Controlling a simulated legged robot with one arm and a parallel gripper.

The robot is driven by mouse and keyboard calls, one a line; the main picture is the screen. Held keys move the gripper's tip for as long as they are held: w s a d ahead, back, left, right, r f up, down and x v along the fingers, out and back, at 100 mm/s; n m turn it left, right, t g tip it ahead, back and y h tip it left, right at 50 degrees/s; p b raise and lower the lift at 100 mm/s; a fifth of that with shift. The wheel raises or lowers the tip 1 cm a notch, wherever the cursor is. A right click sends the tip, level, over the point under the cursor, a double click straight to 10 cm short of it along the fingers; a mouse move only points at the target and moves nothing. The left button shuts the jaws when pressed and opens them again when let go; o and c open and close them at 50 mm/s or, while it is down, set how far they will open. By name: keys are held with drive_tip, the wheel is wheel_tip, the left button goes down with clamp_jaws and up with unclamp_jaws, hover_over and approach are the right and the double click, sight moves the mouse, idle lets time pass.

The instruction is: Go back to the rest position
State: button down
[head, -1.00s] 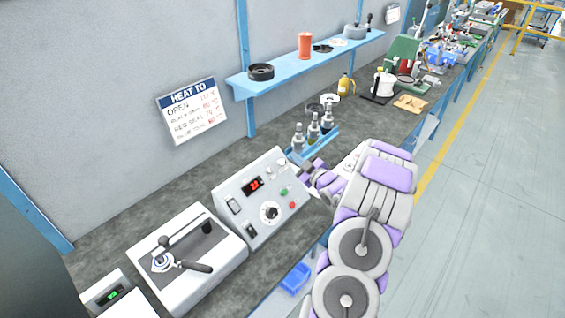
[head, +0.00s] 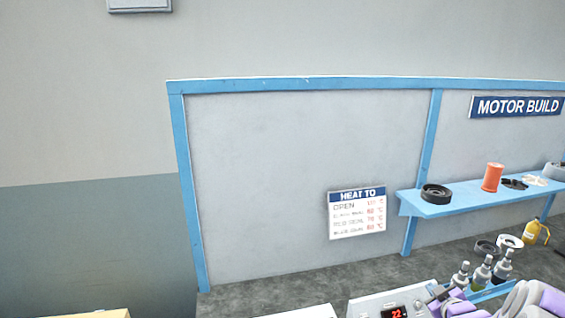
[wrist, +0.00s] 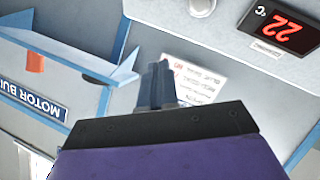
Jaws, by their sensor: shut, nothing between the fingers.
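My gripper (wrist: 157,84) is shut and empty in the wrist view, its dark fingers pressed together. In the head view my gripper (head: 437,293) is at the bottom edge, just right of the grey control box (head: 370,304) with a red display reading 22. Much of my arm is cut off by the frame there. The wrist view shows the scene turned over, with the red display (wrist: 284,32) at the top right and the heat sign (wrist: 190,78) behind the fingers. No contact between fingers and box can be made out.
A blue shelf (head: 470,198) carries a black ring (head: 435,193) and an orange spool (head: 492,177). Bottles (head: 482,272) stand in a blue rack right of the box, close to my arm. The wall above is bare around the heat sign (head: 357,213).

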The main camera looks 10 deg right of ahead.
drive_tip(key=s+a+r+m+g, duration=0.1)
drive_tip(key=s+a+r+g, duration=0.2)
drive_tip(key=a, duration=0.4)
drive_tip(key=s+a+r+m+g, duration=0.1)
drive_tip(key=s+a+g, duration=0.1)
drive_tip(key=s+a, duration=0.4)
drive_tip(key=s+a+r+m+g, duration=0.1)
drive_tip(key=s+a+r+g, duration=0.15)
drive_tip(key=a, duration=0.55)
drive_tip(key=s+a+r+g+y, duration=0.1)
drive_tip(key=s+a+g, duration=0.1)
drive_tip(key=s+a, duration=0.4)
drive_tip(key=s+a+r+g+y, duration=0.1)
drive_tip(key=s+a+g, duration=0.2)
drive_tip(key=s, duration=0.9)
drive_tip(key=s+a+r+m+g, duration=0.1)
drive_tip(key=s+a+g, duration=0.1)
drive_tip(key=s+a, duration=0.7)
drive_tip(key=shift+s+a+r+g+y, duration=0.2)
drive_tip(key=shift+g+y, duration=0.15)
drive_tip(key=shift+y, duration=0.05)
drive_tip(key=shift+d, duration=0.1)
